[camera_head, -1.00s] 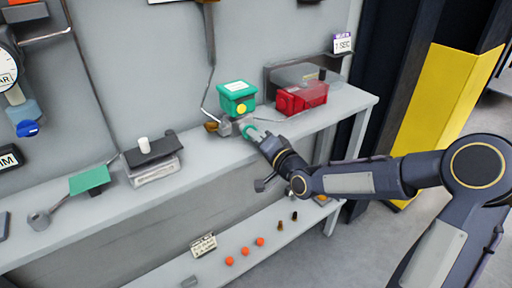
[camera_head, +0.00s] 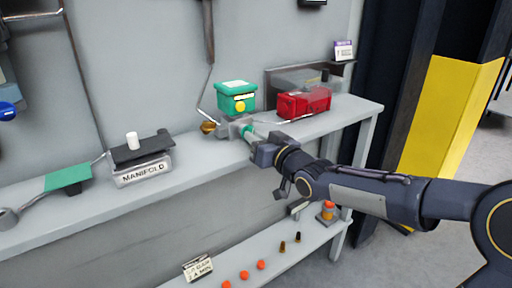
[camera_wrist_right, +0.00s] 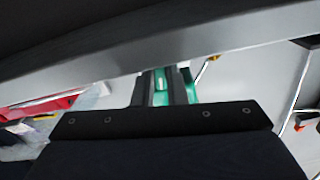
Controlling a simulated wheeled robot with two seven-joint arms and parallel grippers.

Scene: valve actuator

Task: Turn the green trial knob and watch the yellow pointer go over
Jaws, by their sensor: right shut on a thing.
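The green actuator box (camera_head: 237,97) stands on the upper shelf with a round yellow mark (camera_head: 240,106) on its front; I cannot make out a pointer's direction at this size. Below it is a grey valve body (camera_head: 232,128). The green trial knob (camera_head: 247,132) sticks out of the body toward my arm. My right gripper (camera_head: 255,138) is shut on the knob and hides part of it. In the right wrist view the green knob (camera_wrist_right: 160,88) shows between the two dark fingers. My left gripper is in no view.
A red box (camera_head: 303,103) stands close by on the right, before a clear cover. The lower shelf (camera_head: 262,262) holds orange caps and small fittings.

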